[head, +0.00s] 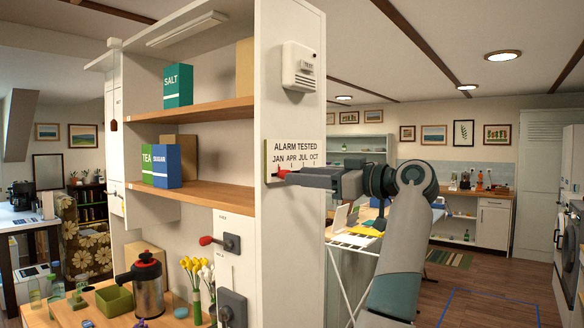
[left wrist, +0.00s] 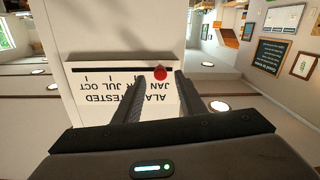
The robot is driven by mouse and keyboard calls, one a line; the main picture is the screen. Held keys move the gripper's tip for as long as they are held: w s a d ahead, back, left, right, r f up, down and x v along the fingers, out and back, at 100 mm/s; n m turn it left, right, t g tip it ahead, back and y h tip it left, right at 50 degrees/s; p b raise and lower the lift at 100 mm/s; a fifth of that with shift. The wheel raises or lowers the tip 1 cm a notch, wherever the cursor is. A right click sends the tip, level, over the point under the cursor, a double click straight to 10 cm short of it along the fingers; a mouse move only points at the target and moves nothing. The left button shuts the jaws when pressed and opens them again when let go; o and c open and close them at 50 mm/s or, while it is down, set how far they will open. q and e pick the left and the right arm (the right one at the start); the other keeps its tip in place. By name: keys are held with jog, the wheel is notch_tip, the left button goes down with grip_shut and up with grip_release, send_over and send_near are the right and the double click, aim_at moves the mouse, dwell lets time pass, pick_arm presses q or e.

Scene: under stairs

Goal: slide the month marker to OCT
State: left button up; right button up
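The month marker is a red knob (head: 283,173) on a dark horizontal slot in the cream "ALARM TESTED" sign (head: 294,147). The sign is on the white end panel and reads JAN, APR, JUL, OCT from left to right. In the left wrist view the sign is upside down, and the red knob (left wrist: 160,73) is at the JAN end, with OCT at the far left. My left gripper (head: 292,175) is at the sign from the right. Its fingers (left wrist: 159,80) are open on either side of the knob, with small gaps showing. One finger hides part of the lettering. My right gripper is not in view.
A white alarm box (head: 299,67) is above the sign. Left of the panel, shelves hold a salt box (head: 178,86) and other boxes. A red-handled lever (head: 220,241) and a pot (head: 147,285) are lower left. A drying rack (head: 352,240) stands behind my arm.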

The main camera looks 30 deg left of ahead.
pick_arm(q)
jog(key=shift+a+p, duration=0.6)
jog(key=shift+a, duration=1.35)
grip_shut()
